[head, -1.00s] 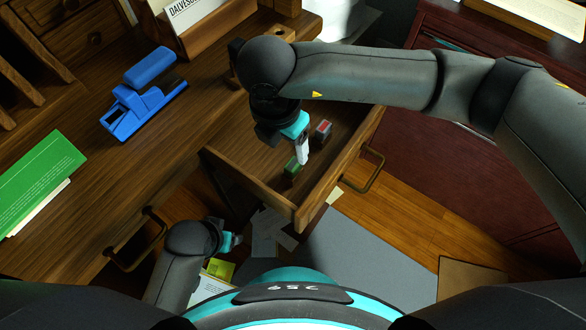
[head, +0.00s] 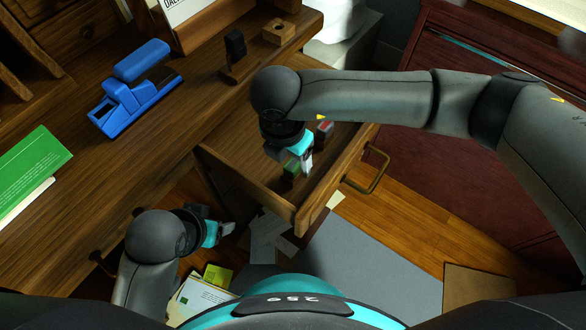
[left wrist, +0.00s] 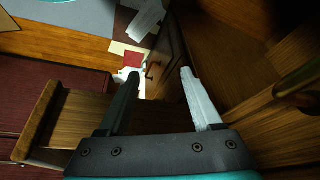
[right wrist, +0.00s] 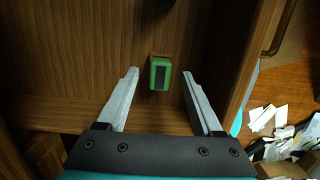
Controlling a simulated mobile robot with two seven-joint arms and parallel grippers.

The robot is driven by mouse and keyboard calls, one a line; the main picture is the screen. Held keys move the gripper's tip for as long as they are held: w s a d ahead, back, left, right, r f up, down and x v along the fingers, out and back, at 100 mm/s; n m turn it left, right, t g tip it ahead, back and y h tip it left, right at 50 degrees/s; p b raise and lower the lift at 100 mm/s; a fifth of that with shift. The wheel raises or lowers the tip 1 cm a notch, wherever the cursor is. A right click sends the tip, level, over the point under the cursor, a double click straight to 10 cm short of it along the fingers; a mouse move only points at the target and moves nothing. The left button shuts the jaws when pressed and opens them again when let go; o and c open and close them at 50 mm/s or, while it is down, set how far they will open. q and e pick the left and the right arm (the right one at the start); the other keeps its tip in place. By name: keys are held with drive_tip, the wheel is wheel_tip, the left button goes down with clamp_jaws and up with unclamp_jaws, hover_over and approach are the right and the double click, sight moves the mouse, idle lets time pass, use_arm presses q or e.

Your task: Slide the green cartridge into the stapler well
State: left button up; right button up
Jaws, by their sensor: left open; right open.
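The green cartridge (head: 291,168) stands in the open drawer (head: 246,170). In the right wrist view the green cartridge (right wrist: 160,74) lies ahead of and between the two fingers, not gripped. My right gripper (head: 307,162) is open and points down into the drawer right beside the cartridge; it also shows in the right wrist view (right wrist: 157,88). The blue stapler (head: 135,90) stands on the desk at the left with a dark well in its near end. My left gripper (head: 230,230) is open and empty, low in front of the desk; the left wrist view (left wrist: 160,84) shows nothing between its fingers.
A red and grey block (head: 324,131) is also in the drawer, behind my right gripper. A dark stamp (head: 235,50) and a wooden block (head: 279,33) stand on the desk. A green booklet (head: 30,172) lies at the left. Papers litter the floor.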

drive_tip(key=shift+f, duration=0.2)
clamp_jaws()
idle(0.5)
